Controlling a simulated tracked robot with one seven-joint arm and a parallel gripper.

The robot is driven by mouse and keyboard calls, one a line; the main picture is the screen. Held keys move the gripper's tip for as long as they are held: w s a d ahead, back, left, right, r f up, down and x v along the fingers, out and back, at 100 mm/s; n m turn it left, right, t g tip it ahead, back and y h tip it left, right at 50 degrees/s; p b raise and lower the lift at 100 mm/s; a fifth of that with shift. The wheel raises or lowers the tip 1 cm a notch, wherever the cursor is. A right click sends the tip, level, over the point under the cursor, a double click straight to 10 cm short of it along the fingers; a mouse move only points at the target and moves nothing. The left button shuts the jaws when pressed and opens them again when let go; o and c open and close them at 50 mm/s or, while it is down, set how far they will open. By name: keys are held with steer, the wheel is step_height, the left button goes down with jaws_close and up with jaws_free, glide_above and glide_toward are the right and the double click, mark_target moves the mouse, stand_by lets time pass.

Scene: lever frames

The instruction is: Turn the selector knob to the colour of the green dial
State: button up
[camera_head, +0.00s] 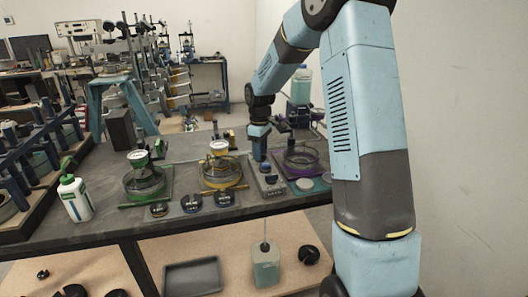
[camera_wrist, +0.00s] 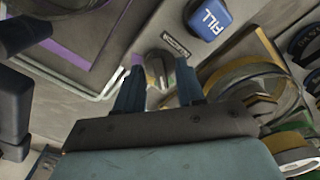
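The selector knob (camera_wrist: 158,70) is a small dark grey knob on a grey panel (camera_head: 270,183), seen in the wrist view between my fingertips. My gripper (camera_wrist: 158,80) points down at it with the fingers apart, one on each side; contact is unclear. In the head view my gripper (camera_head: 259,152) is just above the panel's far end, and the knob is hidden there. The green dial (camera_head: 138,158) is a round white-faced gauge on a green-trimmed glass vessel at the left. The knob's pointing direction cannot be read.
A blue FILL button (camera_wrist: 207,18) and a small label plate (camera_wrist: 178,44) lie beside the knob. A yellow-trimmed vessel (camera_head: 221,176) stands left of the panel, a purple-trimmed one (camera_head: 300,160) right. Round dark pieces (camera_head: 192,203) line the front. A white bottle (camera_head: 76,198) stands far left.

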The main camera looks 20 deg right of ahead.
step_height(320, 180, up, 13)
steer(key=shift+r, duration=0.2)
stand_by(0.3)
steer(key=s+r+m+t, duration=0.25)
steer(key=s+r, duration=0.25)
steer(key=s, duration=0.5)
steer(key=s+r+m+t, duration=0.1)
steer(key=s+r+m, duration=0.25)
steer(key=s, duration=0.65)
steer(key=s+d+f+m+t, duration=0.1)
steer(key=s+m, duration=0.3)
steer(key=s, duration=1.3)
steer(key=shift+s+d+f+t, duration=0.15)
steer(key=shift+d+f+t, duration=0.25)
steer(key=shift+f+t, duration=0.15)
